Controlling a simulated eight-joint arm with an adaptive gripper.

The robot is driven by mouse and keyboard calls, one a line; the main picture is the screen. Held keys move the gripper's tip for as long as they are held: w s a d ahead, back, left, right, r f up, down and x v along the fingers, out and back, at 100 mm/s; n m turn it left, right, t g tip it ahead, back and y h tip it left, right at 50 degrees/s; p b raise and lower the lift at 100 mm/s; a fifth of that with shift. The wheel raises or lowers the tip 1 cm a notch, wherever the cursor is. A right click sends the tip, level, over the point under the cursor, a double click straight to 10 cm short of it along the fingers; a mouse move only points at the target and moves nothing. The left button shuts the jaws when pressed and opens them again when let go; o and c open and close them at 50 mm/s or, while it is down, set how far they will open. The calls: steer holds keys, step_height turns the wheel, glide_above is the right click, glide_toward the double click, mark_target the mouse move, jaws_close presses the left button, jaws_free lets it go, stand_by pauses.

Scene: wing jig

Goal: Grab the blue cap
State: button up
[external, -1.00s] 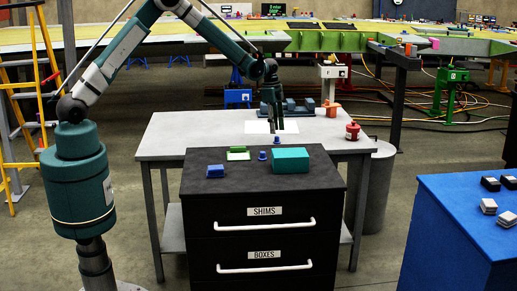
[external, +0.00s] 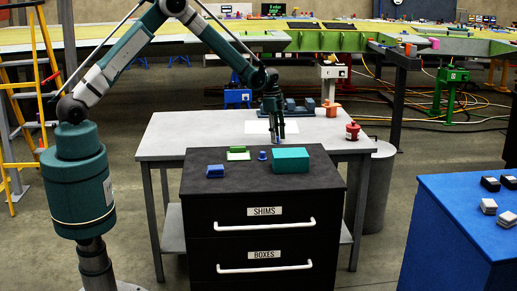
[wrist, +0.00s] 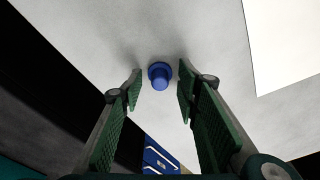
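A small blue cap (wrist: 160,76) with a wider rim stands on the light grey table top in the wrist view. My gripper (wrist: 159,92) is open, with one green-padded finger on each side of the cap. The cap appears a little beyond the fingertips, and no contact shows. In the external view my gripper (external: 275,134) points down over the table's front part, just behind the black cabinet. The cap there is mostly hidden by the fingers and the cabinet edge. A second small blue piece (external: 262,155) stands on the cabinet top.
The black cabinet (external: 265,193) carries a teal box (external: 291,160), a green piece (external: 238,154) and a blue block (external: 215,171). A white sheet (external: 257,127) lies on the grey table (external: 190,135). A red container (external: 352,131) stands at its right.

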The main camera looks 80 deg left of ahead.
steer(key=c, duration=0.8)
steer(key=shift+r, duration=0.1)
steer(key=shift+r, duration=4.95)
